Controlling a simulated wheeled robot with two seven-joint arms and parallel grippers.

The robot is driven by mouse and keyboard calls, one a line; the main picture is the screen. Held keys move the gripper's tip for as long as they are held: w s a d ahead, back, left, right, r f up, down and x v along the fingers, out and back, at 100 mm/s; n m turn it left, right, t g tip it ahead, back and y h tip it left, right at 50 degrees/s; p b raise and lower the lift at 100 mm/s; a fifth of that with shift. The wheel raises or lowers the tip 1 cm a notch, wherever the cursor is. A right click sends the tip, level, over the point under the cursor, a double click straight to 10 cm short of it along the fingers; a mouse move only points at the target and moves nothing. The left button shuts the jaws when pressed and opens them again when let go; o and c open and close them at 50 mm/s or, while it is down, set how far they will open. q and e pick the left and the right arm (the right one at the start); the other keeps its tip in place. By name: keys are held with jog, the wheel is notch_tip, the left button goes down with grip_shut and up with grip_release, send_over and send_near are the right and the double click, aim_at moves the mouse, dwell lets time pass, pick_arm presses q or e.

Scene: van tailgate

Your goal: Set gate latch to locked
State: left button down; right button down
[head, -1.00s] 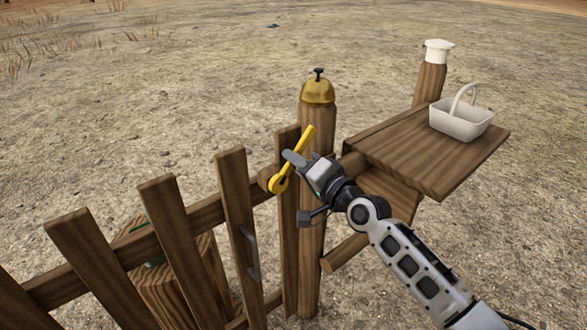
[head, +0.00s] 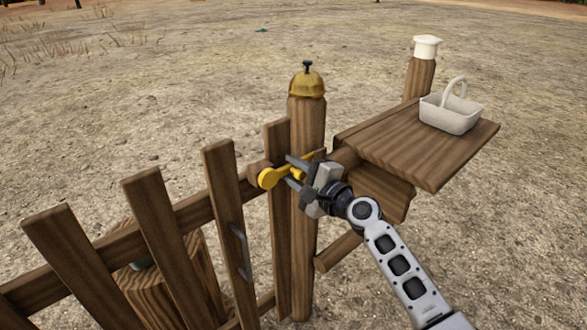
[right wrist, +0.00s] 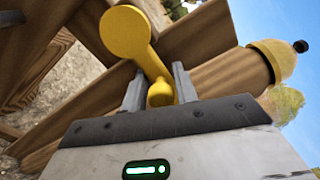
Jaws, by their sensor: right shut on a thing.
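The yellow gate latch (head: 268,178) is mounted by its round end on the wooden gate, beside the post. Its arm runs right and slightly up toward the post, close to level. My right gripper (head: 298,170) is shut on the latch's arm. In the right wrist view the latch (right wrist: 127,32) shows its round disc at top, and its rounded end sits between the two fingers (right wrist: 158,90). The gate (head: 225,190) stands next to the post (head: 305,130). Part of the latch arm is hidden behind the fingers in the head view. My left gripper is not in view.
A brass bell (head: 307,82) tops the post just above the latch. A wooden shelf (head: 400,150) to the right bears a white basket (head: 450,112). A white-capped post (head: 426,47) stands behind it. A stump (head: 160,275) is behind the gate slats.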

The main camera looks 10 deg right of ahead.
jog(key=shift+w+r+m, duration=0.1)
jog(key=shift+r+m, duration=0.35)
jog(key=shift+m, duration=0.15)
jog(key=shift+f, duration=0.1)
jog(key=c, duration=1.2)
grip_release()
jog(key=shift+c, duration=0.2)
jog(key=shift+f, duration=0.2)
jog(key=v, duration=1.6)
jog(key=shift+a+f+p, duration=0.1)
jog(key=shift+f+p, duration=0.05)
jog(key=shift+p, duration=0.15)
